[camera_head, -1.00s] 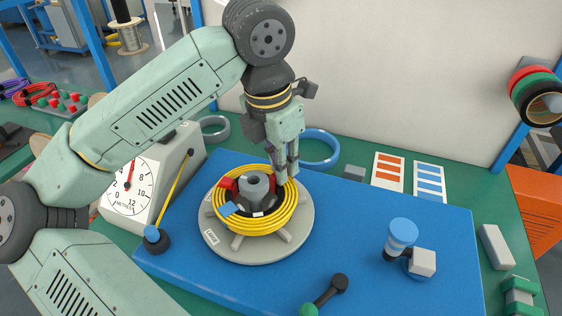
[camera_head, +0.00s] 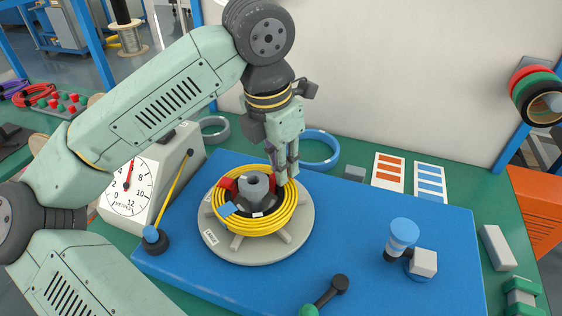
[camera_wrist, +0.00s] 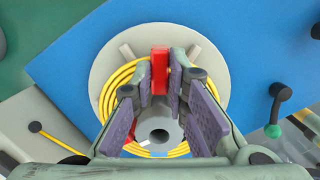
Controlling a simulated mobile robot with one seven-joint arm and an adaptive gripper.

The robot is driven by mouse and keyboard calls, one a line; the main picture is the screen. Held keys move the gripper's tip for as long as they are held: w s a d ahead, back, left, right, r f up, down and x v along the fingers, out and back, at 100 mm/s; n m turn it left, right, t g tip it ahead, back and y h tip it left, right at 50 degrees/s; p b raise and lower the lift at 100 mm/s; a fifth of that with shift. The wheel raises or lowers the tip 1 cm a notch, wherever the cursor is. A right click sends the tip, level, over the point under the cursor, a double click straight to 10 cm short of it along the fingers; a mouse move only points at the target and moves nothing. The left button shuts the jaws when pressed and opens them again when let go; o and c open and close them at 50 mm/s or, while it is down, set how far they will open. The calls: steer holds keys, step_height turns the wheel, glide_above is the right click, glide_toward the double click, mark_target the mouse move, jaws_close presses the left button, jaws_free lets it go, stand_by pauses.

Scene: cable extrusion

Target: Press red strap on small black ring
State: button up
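A yellow cable coil (camera_head: 232,222) lies on a round grey turntable (camera_head: 302,232), around a grey hub (camera_head: 255,183). A small black ring (camera_head: 267,207) sits inside the coil around the hub, partly hidden. My gripper (camera_head: 281,176) points down at the coil's far right side, beside the hub. In the wrist view, the fingertips of my gripper (camera_wrist: 160,80) close on both sides of an upright red strap (camera_wrist: 160,66). Another red strap (camera_head: 228,183) stands left of the hub in the head view. A blue strap (camera_head: 228,209) lies over the coil's near left.
A white metre dial (camera_head: 130,188) stands left of the blue board (camera_head: 350,210). A blue-capped post (camera_head: 403,235) and a black lever (camera_head: 339,283) stand on the board. Orange and blue label cards (camera_head: 389,170) lie behind it. The board's right middle is clear.

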steer(key=o, duration=0.6)
steer(key=shift+c, duration=0.2)
steer(key=shift+r+p, duration=2.45)
steer(key=shift+r, duration=1.6)
